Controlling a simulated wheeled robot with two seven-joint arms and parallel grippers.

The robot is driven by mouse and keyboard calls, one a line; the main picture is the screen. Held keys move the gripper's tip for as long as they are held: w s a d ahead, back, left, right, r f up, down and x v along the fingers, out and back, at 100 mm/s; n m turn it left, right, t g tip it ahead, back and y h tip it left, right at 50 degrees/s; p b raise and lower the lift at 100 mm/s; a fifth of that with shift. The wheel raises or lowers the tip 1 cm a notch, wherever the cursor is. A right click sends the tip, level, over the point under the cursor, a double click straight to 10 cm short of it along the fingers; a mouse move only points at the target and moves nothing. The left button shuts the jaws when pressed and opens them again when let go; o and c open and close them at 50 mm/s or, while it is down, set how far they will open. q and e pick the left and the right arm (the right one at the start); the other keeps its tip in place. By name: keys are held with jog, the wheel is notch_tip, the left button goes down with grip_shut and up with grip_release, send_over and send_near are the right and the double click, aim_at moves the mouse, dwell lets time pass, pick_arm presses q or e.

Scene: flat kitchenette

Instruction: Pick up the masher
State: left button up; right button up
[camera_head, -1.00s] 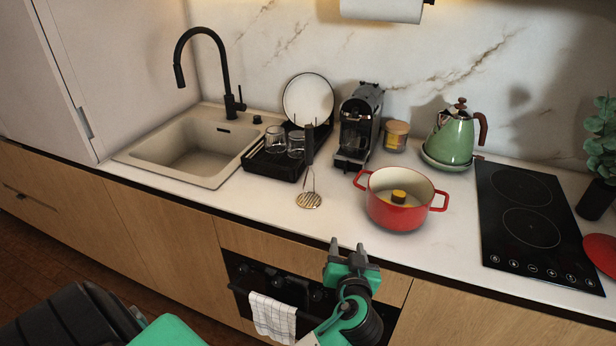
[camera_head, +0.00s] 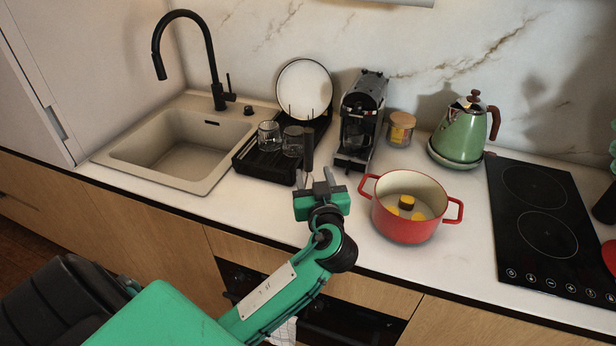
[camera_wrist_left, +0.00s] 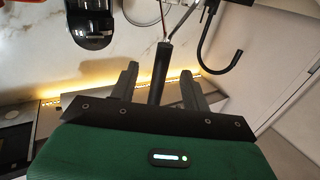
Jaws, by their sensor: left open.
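The masher (camera_head: 308,149) stands upright on the counter, with its dark handle pointing up; its lower part is hidden behind my left gripper in the head view. My left gripper (camera_head: 314,180) is open at the masher, below the top of its handle. In the left wrist view the black masher handle (camera_wrist_left: 161,62) lies between the two spread fingers of the gripper (camera_wrist_left: 160,82). I see a gap on both sides of the handle. My right gripper is not in view.
A black dish rack (camera_head: 262,166) with glasses and a plate (camera_head: 304,90) is just behind the masher. A coffee machine (camera_head: 360,120) stands behind to the right. A red pot (camera_head: 405,222) is close on the right. The sink (camera_head: 130,160) is at left.

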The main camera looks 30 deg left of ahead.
aim_at(309, 163)
pick_arm(q)
jog(key=shift+w+a, duration=0.25)
jog(key=shift+w+a+r+p, duration=0.25)
jog(key=shift+w+a+p, duration=0.1)
jog(key=shift+p, duration=0.15)
jog(key=p+x, duration=0.2)
jog(key=x, duration=0.1)
jog(key=shift+a+r, duration=0.1)
jog(key=shift+a, duration=0.25)
jog(key=shift+w+a, duration=0.2)
jog(key=shift+w, duration=0.15)
grip_shut()
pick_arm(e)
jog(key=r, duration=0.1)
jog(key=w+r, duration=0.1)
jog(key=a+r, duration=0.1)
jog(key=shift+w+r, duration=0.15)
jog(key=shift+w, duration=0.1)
